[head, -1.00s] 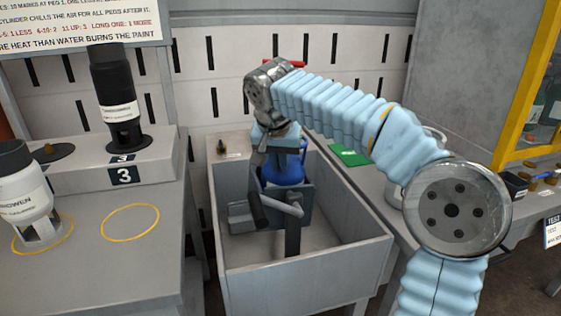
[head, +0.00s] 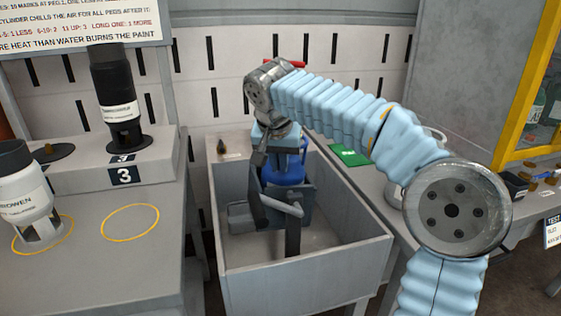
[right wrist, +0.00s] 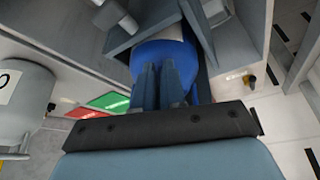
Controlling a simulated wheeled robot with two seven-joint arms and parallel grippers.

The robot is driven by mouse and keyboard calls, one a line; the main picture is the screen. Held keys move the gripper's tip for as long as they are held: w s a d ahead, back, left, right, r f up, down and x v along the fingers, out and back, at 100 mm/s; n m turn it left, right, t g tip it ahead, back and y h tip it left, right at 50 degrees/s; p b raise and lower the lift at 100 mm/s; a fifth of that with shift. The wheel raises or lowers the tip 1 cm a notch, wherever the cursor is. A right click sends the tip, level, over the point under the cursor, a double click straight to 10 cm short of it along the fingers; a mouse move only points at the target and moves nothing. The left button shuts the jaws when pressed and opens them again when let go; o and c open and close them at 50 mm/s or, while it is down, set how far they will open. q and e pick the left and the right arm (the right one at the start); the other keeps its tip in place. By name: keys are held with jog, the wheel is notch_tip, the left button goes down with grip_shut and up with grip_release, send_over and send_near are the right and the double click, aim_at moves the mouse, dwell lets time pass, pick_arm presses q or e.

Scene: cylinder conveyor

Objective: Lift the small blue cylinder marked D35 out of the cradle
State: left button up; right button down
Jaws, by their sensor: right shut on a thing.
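The small blue cylinder (head: 285,172) sits in the grey cradle (head: 293,215) inside the grey trough; it also shows in the right wrist view (right wrist: 163,53). The D35 mark cannot be read. My right gripper (head: 283,150) reaches down from above. In the right wrist view its two fingers (right wrist: 162,85) are close together at the cylinder's near end, shut on it. The gripper and cradle arms hide much of the cylinder in the head view. My left gripper is not in view.
At left, a bench holds a black cylinder (head: 115,90), a white cylinder (head: 25,190) and an empty yellow ring (head: 130,222). A green card (head: 348,155) lies at right of the trough.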

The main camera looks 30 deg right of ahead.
jog(key=shift+w+d+r, duration=0.1)
jog(key=shift+d+r, duration=0.15)
jog(key=shift+r, duration=0.6)
jog(key=shift+w+d+r, duration=0.1)
jog(key=shift+d+r, duration=0.1)
jog(key=shift+r, duration=0.6)
notch_tip(320, 180, up, 9)
jog(key=shift+a, duration=0.15)
jog(key=shift+s, duration=0.15)
jog(key=shift+s+a+r, duration=0.25)
jog(key=shift+s+r, duration=0.45)
jog(key=shift+s, duration=0.25)
jog(key=shift+s+a+r, duration=0.25)
jog(key=shift+s+r, duration=0.45)
jog(key=shift+s, duration=0.25)
